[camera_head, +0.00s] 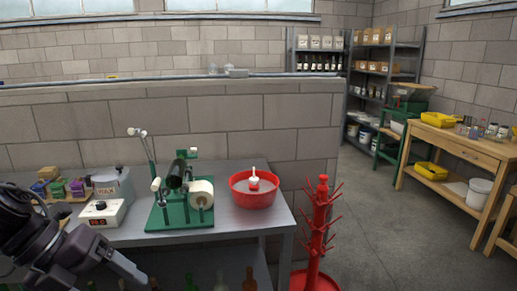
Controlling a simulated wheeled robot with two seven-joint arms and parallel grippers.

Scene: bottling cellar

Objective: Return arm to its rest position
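My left arm comes in from the lower left corner, and my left gripper (92,254) is at its end, in front of the workbench's near left edge. It points down and to the right. Its fingertips run towards the bottom edge of the picture, so I cannot tell whether it is open or shut, and I see nothing held in it. My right arm and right gripper are not in view.
The grey workbench (240,222) carries a green bench machine (180,216), a white heater box (103,213), a wax pot (113,187) and a red basin (253,198). A red bottle tree (319,230) stands right of it. The floor (400,235) further right is clear.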

